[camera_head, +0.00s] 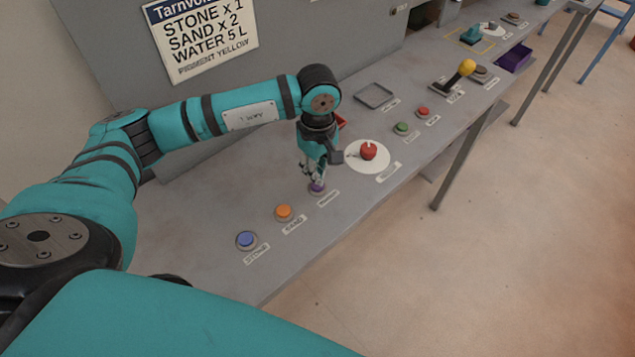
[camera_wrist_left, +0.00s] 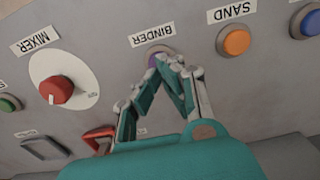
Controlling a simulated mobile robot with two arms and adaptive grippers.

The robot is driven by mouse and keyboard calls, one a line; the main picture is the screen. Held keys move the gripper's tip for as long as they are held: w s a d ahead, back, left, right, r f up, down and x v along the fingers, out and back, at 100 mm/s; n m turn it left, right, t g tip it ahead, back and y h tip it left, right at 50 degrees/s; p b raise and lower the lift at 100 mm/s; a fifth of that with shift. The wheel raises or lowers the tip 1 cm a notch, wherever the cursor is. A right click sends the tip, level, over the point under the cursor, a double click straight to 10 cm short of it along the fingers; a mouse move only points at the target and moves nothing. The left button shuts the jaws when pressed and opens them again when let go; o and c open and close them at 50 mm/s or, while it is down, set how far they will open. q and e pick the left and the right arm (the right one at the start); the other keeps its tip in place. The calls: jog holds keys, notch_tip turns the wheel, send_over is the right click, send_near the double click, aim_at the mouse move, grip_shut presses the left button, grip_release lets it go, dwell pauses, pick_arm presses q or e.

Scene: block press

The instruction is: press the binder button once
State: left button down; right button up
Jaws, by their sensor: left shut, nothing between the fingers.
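The binder button (camera_head: 317,187) is a small purple button in a grey ring on the grey panel, in line with the orange and blue buttons. It also shows in the left wrist view (camera_wrist_left: 154,60), partly hidden behind my fingertips, beside a label reading BINDER (camera_wrist_left: 153,35). My left gripper (camera_head: 314,178) is shut and empty, pointing down with its tips right at the purple button. In the left wrist view the closed fingertips (camera_wrist_left: 172,64) overlap the button's edge. I cannot tell whether they touch it or whether it is pushed in. My right gripper is not in view.
The orange sand button (camera_head: 284,211) and blue stone button (camera_head: 246,239) lie nearer. The red mixer knob (camera_head: 368,150) on its white dial stands close beside my gripper. Green (camera_head: 402,127) and red (camera_head: 422,112) buttons and a yellow-knobbed lever (camera_head: 467,68) are farther along. A recipe sign (camera_head: 205,38) hangs behind.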

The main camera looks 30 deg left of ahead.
pick_arm(q)
jog(key=shift+f+b, duration=1.35)
jog(key=shift+f, duration=0.1)
jog(key=shift+f+b, duration=0.1)
jog(key=shift+b, duration=0.25)
dwell(0.9)
jog(key=shift+r+p, duration=0.75)
jog(key=shift+r, duration=1.05)
dwell(1.7)
